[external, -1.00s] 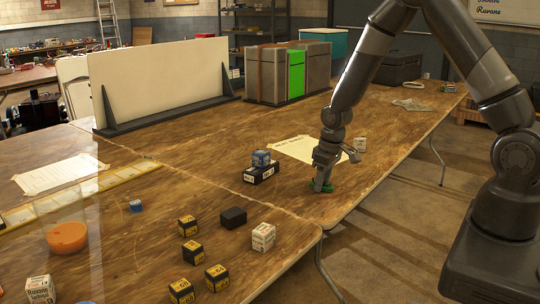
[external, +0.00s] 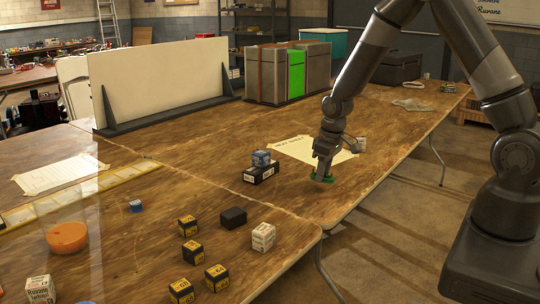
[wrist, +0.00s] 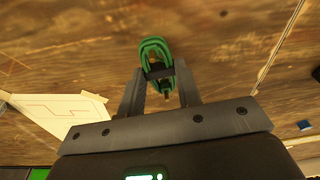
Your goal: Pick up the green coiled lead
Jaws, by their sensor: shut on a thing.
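The green coiled lead (wrist: 152,50), a bundle of loops with a dark band round its middle, is between the two fingers of my gripper (wrist: 160,80) in the wrist view. My gripper is shut on it. In the external view my gripper (external: 321,174) points down at the near right part of the wooden table. Only a small green part of the lead (external: 327,180) shows there below the fingers. I cannot tell how far it is above the wood.
A black box with a blue box (external: 261,158) on it stands to the left. A paper sheet (external: 305,148) lies behind, with a white box (external: 361,144) near it. Several small boxes lie front left.

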